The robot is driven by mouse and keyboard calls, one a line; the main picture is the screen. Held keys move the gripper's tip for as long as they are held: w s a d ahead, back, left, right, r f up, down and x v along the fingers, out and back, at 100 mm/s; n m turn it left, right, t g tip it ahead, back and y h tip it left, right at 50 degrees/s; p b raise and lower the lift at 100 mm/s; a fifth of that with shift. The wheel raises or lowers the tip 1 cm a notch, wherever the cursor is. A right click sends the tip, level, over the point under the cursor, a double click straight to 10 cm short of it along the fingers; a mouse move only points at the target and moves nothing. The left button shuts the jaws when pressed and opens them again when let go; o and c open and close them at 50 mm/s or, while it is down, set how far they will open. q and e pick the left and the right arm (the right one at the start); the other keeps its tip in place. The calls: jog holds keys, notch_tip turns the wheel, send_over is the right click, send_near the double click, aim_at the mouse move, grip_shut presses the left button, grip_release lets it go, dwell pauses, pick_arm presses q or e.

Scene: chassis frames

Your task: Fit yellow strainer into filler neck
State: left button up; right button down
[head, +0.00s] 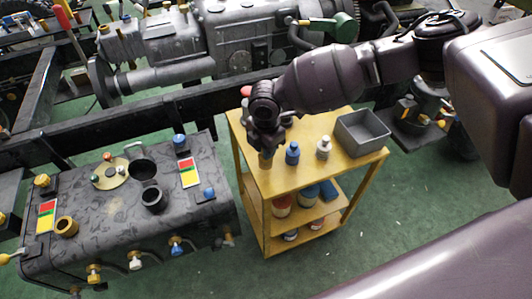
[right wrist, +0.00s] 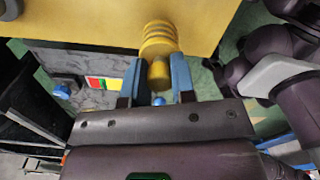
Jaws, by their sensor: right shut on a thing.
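My right gripper (head: 266,147) is over the left part of the yellow cart's top, pointing down. In the right wrist view its two blue fingers (right wrist: 158,82) are shut on the narrow end of the yellow strainer (right wrist: 160,42), a ribbed, stepped piece. In the head view only a bit of the strainer (head: 266,160) shows below the fingers; I cannot tell whether it touches the cart. The black tank at left has a dark open neck (head: 152,200), likely the filler neck, a wider dark ring behind it and a yellow ring (head: 66,226). My left gripper is not in view.
A dark chassis rail (head: 190,105) runs behind the tank. A floor gap separates tank and cart.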

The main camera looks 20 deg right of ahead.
notch_tip(320, 180, up, 18)
jog(key=p, duration=0.2)
jog(key=shift+f+p, duration=0.25)
jog(key=shift+p, duration=0.15)
